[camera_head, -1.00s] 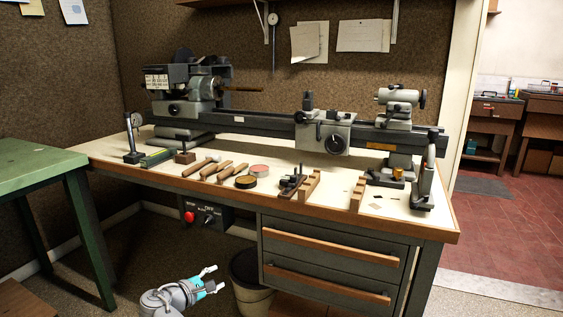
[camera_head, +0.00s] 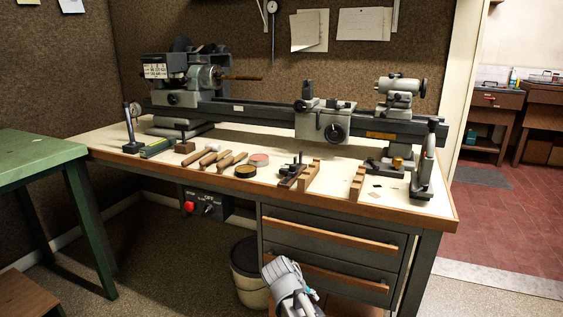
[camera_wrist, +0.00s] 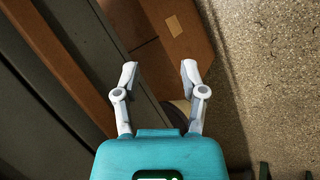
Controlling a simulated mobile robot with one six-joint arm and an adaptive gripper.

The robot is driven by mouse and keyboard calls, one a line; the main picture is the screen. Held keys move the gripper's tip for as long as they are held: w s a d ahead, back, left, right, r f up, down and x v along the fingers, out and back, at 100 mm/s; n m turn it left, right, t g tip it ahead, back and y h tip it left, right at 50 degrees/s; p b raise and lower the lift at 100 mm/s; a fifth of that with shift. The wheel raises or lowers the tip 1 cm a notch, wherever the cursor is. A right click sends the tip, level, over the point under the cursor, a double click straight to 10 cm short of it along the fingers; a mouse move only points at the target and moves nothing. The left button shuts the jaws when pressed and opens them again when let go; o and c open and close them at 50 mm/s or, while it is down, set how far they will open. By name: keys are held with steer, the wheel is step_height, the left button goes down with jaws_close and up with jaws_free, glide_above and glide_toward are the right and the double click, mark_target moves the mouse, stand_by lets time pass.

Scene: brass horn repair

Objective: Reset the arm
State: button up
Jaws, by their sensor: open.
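My gripper (camera_wrist: 159,76) is open and empty in the wrist view, its two pale fingers apart. It points down toward the floor beside the drawer unit. In the head view my arm's end is low, in front of the lower drawer, and its fingers are mostly hidden behind the wrist.
The workbench (camera_head: 105,150) carries a lathe (camera_head: 323,122) and several hand tools. Its drawers (camera_head: 325,250) are shut. A bin (camera_head: 249,283) stands left of my arm. A cardboard box (camera_wrist: 176,28) shows in the wrist view. A green table (camera_head: 35,160) is at left. Floor between is clear.

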steer(key=s+d+f+m+g+y, duration=0.3)
steer(key=s+d+m+y, duration=0.35)
steer(key=d, duration=0.25)
step_height(320, 180, up, 38)
steer(key=p, duration=3.7)
steer(key=shift+s+m+h+p, duration=0.3)
steer(key=shift+m+h+p, duration=0.1)
steer(key=shift+m+h, duration=0.05)
